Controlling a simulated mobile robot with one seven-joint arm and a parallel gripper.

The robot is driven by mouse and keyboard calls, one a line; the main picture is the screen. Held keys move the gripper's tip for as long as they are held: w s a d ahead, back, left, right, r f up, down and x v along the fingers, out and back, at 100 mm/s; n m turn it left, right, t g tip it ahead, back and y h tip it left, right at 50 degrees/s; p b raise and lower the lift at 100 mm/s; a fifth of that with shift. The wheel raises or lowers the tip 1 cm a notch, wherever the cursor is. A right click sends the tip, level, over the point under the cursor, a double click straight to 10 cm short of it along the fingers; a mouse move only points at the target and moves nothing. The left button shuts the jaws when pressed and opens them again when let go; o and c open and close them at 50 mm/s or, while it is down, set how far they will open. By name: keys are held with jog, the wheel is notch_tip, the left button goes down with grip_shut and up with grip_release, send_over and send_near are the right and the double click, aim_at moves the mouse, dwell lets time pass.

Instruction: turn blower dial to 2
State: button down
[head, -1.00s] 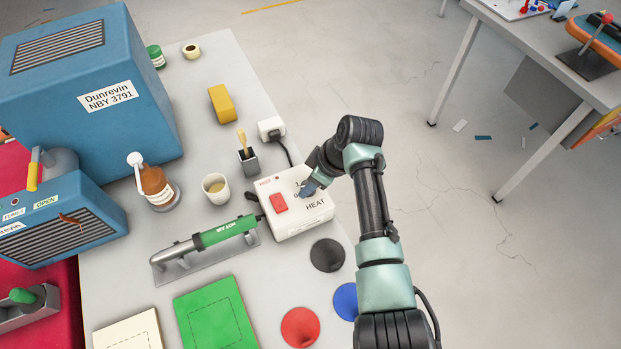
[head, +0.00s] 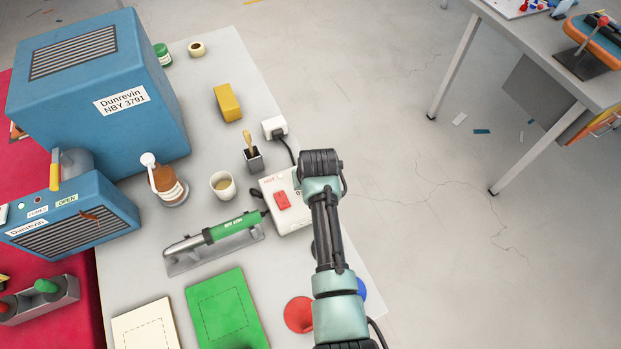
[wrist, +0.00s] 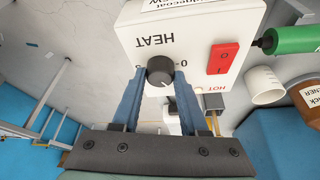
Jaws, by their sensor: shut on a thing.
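The white control box (head: 283,218) stands on the grey bench, with a red switch (head: 282,200) on top. My arm covers its right side in the head view. In the wrist view the box (wrist: 206,22) appears upside down with the word HEAT and the red switch (wrist: 223,60). The round black dial (wrist: 160,72) sits at its edge, between the two blue fingers of my gripper (wrist: 158,76). The fingers are shut on the dial. A pale mark shows on the dial, but its setting cannot be read. The green hot-air blower (head: 226,229) rests in its grey holder.
Green (head: 222,312) and red (head: 299,315) pieces lie in front. Open floor is at right.

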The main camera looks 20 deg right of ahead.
jog(key=m+h, duration=0.1)
jog(key=m, duration=0.2)
jog(key=shift+w+a+m, duration=0.1)
jog(key=shift+a+m, duration=0.05)
jog(key=shift+m, duration=0.25)
jog(key=m+g+h+b, duration=0.1)
jog(key=m, duration=0.1)
jog(key=shift+f+m, duration=0.1)
jog(key=shift+m, duration=0.3)
jog(key=m+g+h+b, duration=0.1)
jog(key=m+b, duration=0.1)
jog(key=m, duration=0.1)
jog(key=shift+w+a, duration=0.1)
jog(key=shift+w, duration=0.05)
jog(key=shift+m+g+b, duration=0.5)
jog(key=shift+m+b, duration=0.3)
jog(key=shift+m, duration=0.2)
jog(key=shift+c, duration=2.2)
grip_release()
